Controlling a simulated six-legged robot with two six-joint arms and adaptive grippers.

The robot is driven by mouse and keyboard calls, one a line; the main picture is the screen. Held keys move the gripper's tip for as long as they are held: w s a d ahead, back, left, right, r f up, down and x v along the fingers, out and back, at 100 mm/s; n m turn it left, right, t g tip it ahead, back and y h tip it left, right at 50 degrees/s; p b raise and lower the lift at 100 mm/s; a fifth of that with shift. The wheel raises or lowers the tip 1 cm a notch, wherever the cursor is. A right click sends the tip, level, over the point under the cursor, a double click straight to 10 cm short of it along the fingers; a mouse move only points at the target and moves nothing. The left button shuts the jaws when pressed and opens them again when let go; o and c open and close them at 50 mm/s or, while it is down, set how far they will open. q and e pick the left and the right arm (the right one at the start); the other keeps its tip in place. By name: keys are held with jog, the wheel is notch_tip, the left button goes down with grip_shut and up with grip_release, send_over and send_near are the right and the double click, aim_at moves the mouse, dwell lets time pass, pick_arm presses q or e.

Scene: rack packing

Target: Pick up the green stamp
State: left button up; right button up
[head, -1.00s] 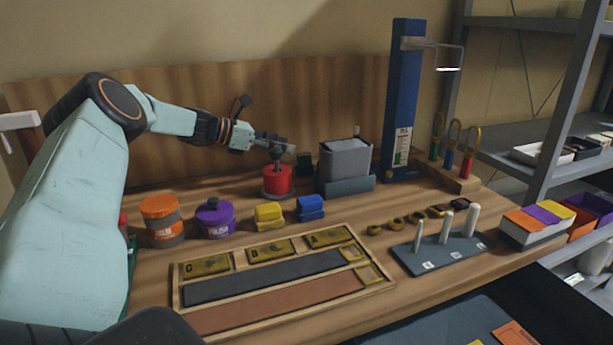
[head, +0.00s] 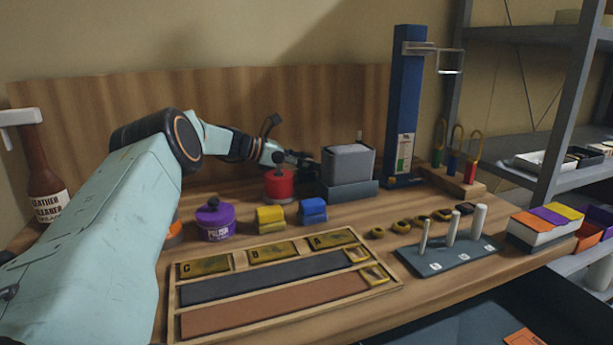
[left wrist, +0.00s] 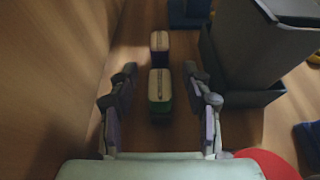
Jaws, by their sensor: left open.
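The green stamp (left wrist: 160,88) shows in the left wrist view as a small upright block with a pale top and dark green sides. It stands on the wooden bench between the two fingers of my left gripper (left wrist: 160,78), which is open, with a gap on both sides. In the head view my left gripper (head: 300,160) is behind the red jar (head: 279,185) and beside the grey bin, and it hides the stamp there. A second stamp (left wrist: 160,42) with a dark, bluish-purple side stands just beyond the green one. My right gripper is in neither view.
The grey bin (head: 347,163) in its dark holder (head: 350,189) stands close to the right of my left gripper. The wooden back panel (head: 90,125) rises behind. A blue post (head: 404,100), a purple jar (head: 214,222) and a lettered tray (head: 398,285) stand around.

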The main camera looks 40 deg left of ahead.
pick_arm(q)
jog(key=shift+w, duration=0.15)
jog(key=shift+s+r, duration=0.2)
jog(key=shift+s, duration=0.15)
jog(key=shift+c, duration=1.3)
jog(key=shift+w+f, duration=0.15)
jog(key=shift+w, duration=0.1)
jog(key=c, duration=0.4)
jog(key=shift+s, duration=0.2)
grip_shut()
jog(key=shift+w, duration=0.15)
jog(key=shift+r, duration=0.25)
notch_tip(320, 180, up, 10)
jog(key=p, duration=0.3)
jog(key=shift+f, duration=0.15)
